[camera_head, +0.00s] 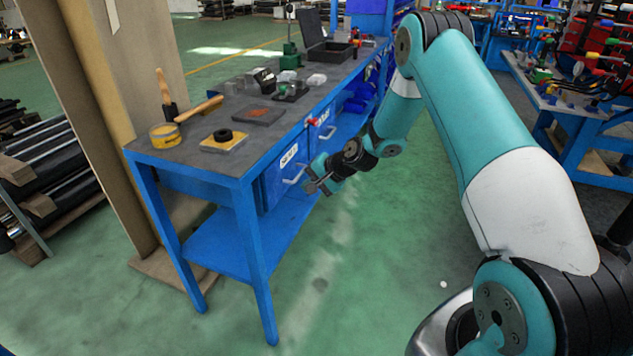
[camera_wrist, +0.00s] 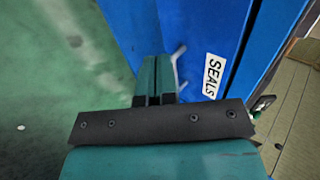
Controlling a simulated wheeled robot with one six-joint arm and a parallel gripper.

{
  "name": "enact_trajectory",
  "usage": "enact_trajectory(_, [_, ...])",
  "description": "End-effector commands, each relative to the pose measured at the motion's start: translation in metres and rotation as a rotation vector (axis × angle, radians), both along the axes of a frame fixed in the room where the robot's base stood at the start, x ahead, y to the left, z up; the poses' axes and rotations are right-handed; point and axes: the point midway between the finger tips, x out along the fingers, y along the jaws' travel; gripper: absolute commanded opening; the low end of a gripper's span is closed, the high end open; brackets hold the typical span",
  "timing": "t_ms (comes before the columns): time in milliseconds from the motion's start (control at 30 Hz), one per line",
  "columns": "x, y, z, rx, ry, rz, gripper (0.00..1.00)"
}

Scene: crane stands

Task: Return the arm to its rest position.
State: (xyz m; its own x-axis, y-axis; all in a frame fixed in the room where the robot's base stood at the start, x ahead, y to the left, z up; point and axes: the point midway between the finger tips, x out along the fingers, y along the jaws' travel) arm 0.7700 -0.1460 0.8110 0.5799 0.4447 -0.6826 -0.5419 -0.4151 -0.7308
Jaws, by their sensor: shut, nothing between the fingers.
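My arm reaches from the lower right up and over to the workbench front in the head view. My gripper (camera_head: 318,183) is shut and empty, beside the front of the blue workbench (camera_head: 262,262), near a drawer with a pale handle and a "SEALS" label. In the wrist view my gripper (camera_wrist: 155,68) shows as two teal fingers lying together, with the blue drawer front (camera_wrist: 228,22), its SEALS label (camera_wrist: 214,76) and its handle (camera_wrist: 178,66) just beyond. I cannot tell whether the fingertips touch the handle.
On the bench stand a yellow tin (camera_head: 165,135), a black ring on a yellow block (camera_head: 223,139) and an open black case (camera_head: 329,48). A cardboard-coloured pillar (camera_head: 128,90) stands left. A second tool bench (camera_head: 560,103) stands right. Green floor (camera_head: 375,235) between is clear.

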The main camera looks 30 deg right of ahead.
Motion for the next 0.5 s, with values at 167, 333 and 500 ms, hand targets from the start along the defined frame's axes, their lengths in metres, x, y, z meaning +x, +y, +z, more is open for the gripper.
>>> enact_trajectory(167, [-0.014,-0.01,0.016,0.0,0.0,0.0,0.0])
enact_trajectory(333, [-0.018,-0.012,0.02,-0.001,0.002,0.004,0.0])
enact_trajectory(500, [-0.019,-0.002,0.032,-0.014,-0.002,0.036,0.0])
